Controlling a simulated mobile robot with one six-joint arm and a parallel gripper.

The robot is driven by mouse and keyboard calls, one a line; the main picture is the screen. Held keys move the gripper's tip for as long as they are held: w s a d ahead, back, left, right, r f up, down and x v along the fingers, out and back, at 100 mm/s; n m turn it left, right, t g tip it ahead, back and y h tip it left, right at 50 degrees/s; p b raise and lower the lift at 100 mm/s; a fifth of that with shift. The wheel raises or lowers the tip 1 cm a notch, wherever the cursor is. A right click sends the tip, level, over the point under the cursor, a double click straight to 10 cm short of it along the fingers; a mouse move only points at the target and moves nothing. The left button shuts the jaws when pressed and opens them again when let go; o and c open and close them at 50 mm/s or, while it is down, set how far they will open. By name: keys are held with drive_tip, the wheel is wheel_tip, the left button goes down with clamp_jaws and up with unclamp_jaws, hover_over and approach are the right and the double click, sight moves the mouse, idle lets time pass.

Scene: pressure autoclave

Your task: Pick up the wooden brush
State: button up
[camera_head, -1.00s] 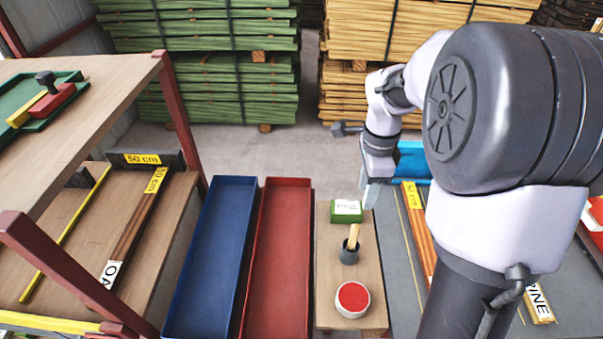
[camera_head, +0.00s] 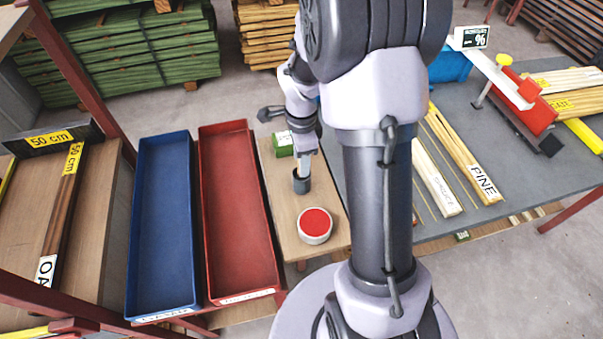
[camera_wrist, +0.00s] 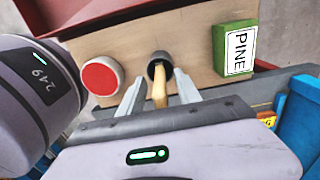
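The wooden brush (camera_wrist: 160,93) stands handle-up in a dark round cup (camera_wrist: 156,66), its pale handle pointing toward the wrist camera. Its lower end is hidden inside the cup. My gripper (camera_wrist: 159,80) is open, with one finger on each side of the handle and visible gaps between. In the head view my gripper (camera_head: 304,168) is right above the cup (camera_head: 301,183) and hides the brush handle.
On the same narrow wooden bench (camera_head: 280,208) are a white tub with a red top (camera_head: 314,225) and a green box labelled PINE (camera_wrist: 234,48). Red (camera_head: 238,215) and blue (camera_head: 163,225) trays lie left. A grey table (camera_head: 465,135) with labelled strips is right.

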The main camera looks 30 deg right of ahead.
clamp_jaws()
